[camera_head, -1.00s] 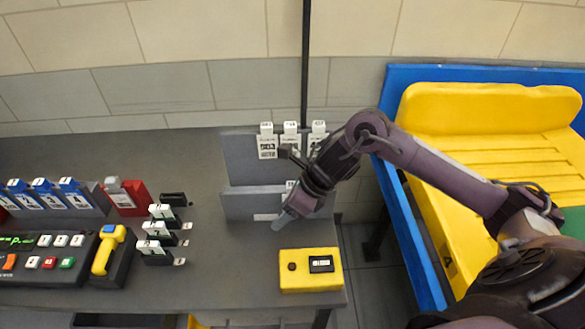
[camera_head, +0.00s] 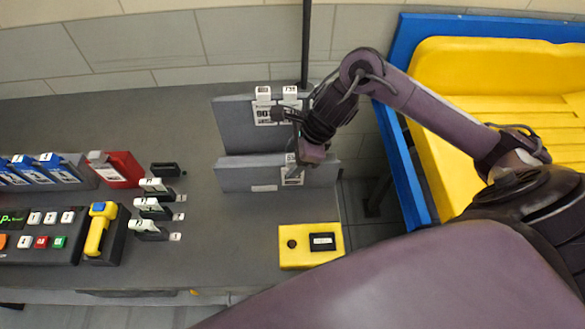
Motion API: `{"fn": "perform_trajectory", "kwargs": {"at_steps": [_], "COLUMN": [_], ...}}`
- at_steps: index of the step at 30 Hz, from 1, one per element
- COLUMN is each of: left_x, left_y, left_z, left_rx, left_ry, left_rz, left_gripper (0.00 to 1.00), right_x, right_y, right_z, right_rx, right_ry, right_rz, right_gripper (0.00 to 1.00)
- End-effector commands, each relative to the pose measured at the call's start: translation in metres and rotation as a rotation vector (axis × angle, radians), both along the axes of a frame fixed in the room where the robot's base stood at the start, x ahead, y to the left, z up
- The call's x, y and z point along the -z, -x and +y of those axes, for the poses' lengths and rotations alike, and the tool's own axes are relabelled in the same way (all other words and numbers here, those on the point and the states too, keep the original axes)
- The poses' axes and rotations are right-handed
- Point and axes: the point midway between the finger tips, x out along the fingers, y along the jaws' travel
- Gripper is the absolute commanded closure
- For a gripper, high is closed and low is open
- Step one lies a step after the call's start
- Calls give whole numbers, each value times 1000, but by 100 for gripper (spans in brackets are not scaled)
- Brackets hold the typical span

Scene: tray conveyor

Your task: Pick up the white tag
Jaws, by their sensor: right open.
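Several white tags hang on a grey two-tier rack (camera_head: 235,178) at the back right of the table. On the upper tier are a left tag (camera_head: 263,110) with dark print and a right tag (camera_head: 290,98), partly covered by my gripper. A lower tag (camera_head: 293,178) sits on the front tier, just under the gripper. Which tag is meant, I cannot tell. My right gripper (camera_head: 294,138) is open in front of the rack, its fingers near the upper and lower tags. I see nothing held, and contact is unclear. My left gripper is not in view.
A yellow box (camera_head: 311,258) stands at the table's front right corner. Small white-topped holders (camera_head: 153,208), a yellow handheld scanner (camera_head: 98,230) and a button panel (camera_head: 40,248) are to the left. A yellow, blue-framed conveyor (camera_head: 450,60) is at the right.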

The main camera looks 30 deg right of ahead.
Motion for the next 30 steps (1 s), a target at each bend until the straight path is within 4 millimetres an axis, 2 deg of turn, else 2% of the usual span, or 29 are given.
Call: {"fn": "perform_trajectory", "kwargs": {"at_steps": [1, 6, 13, 24, 30], "left_x": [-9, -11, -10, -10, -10], "left_y": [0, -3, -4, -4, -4], "left_z": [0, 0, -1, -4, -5], "left_rx": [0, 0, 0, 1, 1], "left_ry": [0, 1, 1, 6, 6], "left_rz": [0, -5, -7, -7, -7], "left_gripper": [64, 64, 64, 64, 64], "right_x": [4, 21, 24, 23, 23], "right_y": [-1, -6, -6, -6, -6], "right_z": [3, 7, 7, 7, 7], "right_rx": [2, 2, 1, 2, 2], "right_ry": [-3, 0, 1, 1, 1], "right_rz": [8, 1, 0, -1, -1], "right_gripper": [46, 46, 46, 94, 95]}}
